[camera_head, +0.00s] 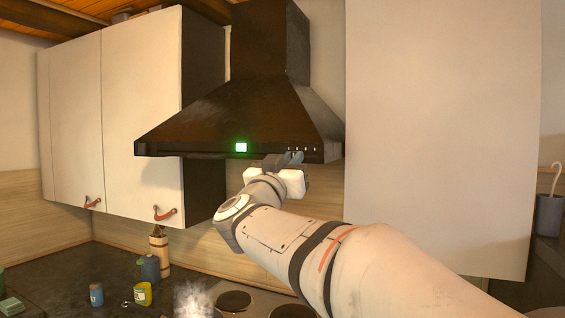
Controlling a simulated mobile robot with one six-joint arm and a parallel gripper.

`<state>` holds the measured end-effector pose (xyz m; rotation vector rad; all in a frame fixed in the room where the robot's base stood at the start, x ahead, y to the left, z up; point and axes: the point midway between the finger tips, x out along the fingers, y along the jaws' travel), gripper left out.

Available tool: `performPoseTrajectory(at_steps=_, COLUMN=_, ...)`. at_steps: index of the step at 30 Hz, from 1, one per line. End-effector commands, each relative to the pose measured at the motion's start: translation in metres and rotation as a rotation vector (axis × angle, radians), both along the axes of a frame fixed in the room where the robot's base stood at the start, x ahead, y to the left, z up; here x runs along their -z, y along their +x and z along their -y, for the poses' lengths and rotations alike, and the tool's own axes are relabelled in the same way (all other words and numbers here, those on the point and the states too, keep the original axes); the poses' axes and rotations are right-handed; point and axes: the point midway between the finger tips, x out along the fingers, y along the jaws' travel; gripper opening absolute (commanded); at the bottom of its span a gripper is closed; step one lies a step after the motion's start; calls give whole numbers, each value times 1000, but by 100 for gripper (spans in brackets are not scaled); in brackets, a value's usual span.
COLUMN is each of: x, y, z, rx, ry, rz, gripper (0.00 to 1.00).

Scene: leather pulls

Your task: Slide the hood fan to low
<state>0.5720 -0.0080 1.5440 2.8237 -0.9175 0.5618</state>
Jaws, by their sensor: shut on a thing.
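The dark range hood (220,115) hangs on the wall between white cabinets. Its front band has a lit green display (241,147) and a row of small light marks (302,149) to the right. My gripper (291,158) is at the lower front edge of the hood, just left of and below these marks. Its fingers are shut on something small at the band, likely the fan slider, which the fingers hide. The slider's setting cannot be read.
White cabinets with leather pulls (165,213) stand left, and a tall white panel (440,130) stands right. Below are a cooktop with round burners (234,300), a rising steam-like haze, and several jars (143,293) on the dark counter.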

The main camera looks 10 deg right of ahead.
Motion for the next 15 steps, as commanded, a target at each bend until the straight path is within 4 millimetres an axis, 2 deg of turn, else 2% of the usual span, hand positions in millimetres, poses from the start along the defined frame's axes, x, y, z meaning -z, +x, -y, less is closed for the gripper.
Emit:
performPoseTrajectory(at_steps=1, x=0, y=0, z=0, rx=0, ry=0, rz=-1, gripper=0)
performPoseTrajectory(at_steps=2, x=0, y=0, z=0, rx=0, ry=0, rz=-1, gripper=14)
performPoseTrajectory(at_steps=9, x=0, y=0, z=0, rx=0, ry=-1, rz=-1, gripper=33)
performPoseTrajectory(at_steps=15, x=0, y=0, z=0, rx=0, ry=-1, rz=-1, gripper=35)
